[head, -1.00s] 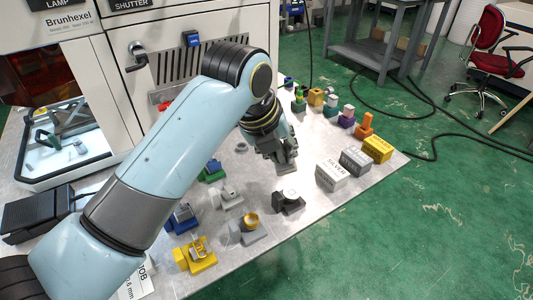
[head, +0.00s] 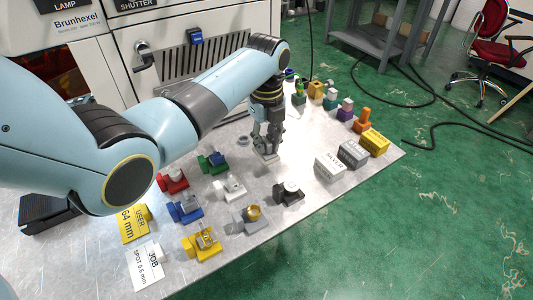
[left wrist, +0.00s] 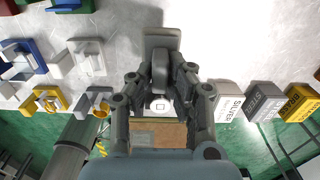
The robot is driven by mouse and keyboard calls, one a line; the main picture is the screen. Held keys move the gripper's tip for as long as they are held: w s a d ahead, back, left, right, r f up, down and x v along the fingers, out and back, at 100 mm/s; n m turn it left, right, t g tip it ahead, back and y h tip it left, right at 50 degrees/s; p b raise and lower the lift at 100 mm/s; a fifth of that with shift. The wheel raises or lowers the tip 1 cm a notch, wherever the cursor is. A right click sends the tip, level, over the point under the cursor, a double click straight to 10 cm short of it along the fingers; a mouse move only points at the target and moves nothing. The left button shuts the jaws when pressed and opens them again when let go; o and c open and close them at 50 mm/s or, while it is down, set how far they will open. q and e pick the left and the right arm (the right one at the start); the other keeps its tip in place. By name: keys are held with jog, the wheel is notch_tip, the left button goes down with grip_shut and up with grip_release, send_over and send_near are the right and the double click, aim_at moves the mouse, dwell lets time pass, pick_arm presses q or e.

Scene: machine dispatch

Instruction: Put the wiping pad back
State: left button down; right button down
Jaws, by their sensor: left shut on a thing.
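The wiping pad is a grey block with an upright grip; it shows at the fingertips in the head view (head: 267,156) and in the left wrist view (left wrist: 162,38). My left gripper (head: 268,140) is shut on its grip, pointing down over the middle of the metal bench; its fingers also flank the grip in the left wrist view (left wrist: 160,88). The pad is low over the bench top, and I cannot tell whether it touches. Its underside is hidden. My right gripper is not in view.
Coloured holders stand near, among them a black one (head: 288,194), a grey one (head: 249,219) and a green one (head: 213,163). Silver (head: 329,167), grey (head: 353,153) and yellow (head: 375,142) blocks stand at right. Bare bench lies between. The machine (head: 130,45) is behind.

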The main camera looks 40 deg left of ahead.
aim_at(267, 152)
pick_arm(q)
notch_tip(267, 152, down, 4)
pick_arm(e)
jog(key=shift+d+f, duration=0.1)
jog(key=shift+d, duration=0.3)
pick_arm(q)
jog(key=c, duration=1.3)
grip_release()
jog(key=shift+o, duration=0.2)
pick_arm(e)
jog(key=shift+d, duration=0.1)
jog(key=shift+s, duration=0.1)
pick_arm(q)
notch_tip(267, 152, up, 12)
jog(key=shift+p, duration=0.4)
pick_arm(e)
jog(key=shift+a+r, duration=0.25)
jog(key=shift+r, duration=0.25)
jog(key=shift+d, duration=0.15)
